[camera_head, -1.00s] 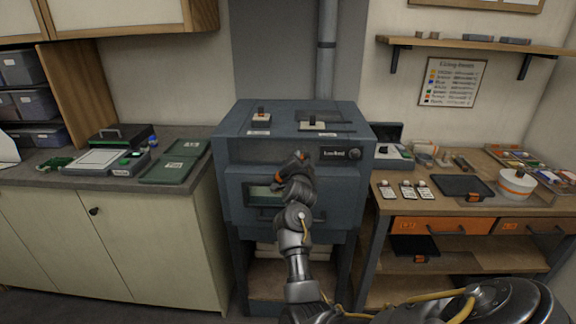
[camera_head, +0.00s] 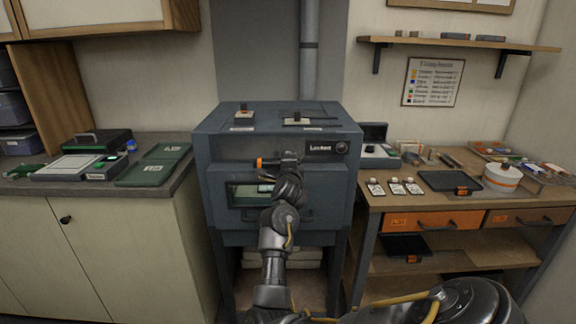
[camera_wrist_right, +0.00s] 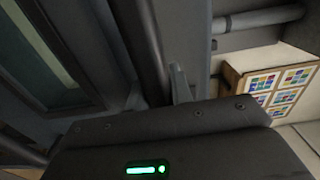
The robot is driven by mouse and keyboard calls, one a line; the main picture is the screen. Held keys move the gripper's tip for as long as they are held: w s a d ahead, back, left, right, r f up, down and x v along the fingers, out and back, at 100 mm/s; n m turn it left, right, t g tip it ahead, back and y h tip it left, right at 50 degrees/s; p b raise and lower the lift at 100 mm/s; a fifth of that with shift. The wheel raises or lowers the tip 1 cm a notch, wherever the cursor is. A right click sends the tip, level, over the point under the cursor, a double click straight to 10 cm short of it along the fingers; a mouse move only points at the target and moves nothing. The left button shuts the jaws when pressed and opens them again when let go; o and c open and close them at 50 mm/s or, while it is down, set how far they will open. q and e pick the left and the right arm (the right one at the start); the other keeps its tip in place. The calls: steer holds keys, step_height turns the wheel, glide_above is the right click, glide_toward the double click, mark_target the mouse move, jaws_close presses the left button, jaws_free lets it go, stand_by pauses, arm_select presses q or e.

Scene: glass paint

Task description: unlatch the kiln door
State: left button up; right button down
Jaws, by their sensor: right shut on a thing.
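The blue-grey kiln (camera_head: 335,190) stands in the middle of the head view. Its door has a window (camera_head: 242,194) and fills the left of the wrist view. A latch handle with an orange tip (camera_head: 258,163) lies nearly level across the front, above the window. My right gripper (camera_head: 285,163) is shut on the latch handle, and the orange end sticks out to its left. My wrist hides the handle's middle and part of the door. In the wrist view a dark bar (camera_wrist_right: 143,50) runs down to my gripper body. My left gripper is out of view.
A small dark display (camera_head: 325,148), seemingly reading "Locked", sits right of the handle. The left counter holds a dark green board (camera_head: 155,165). The right workbench holds tags, a dark tray (camera_head: 450,181) and a white pot (camera_head: 502,177).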

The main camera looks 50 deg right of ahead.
steer(key=shift+f, duration=0.15)
stand_by(0.3)
steer(key=c, duration=1.2)
jaws_free()
steer(key=shift+c, duration=0.2)
steer(key=shift+a, duration=0.1)
steer(key=b+v, duration=0.1)
steer(key=v, duration=0.6)
steer(key=shift+s+a, duration=0.2)
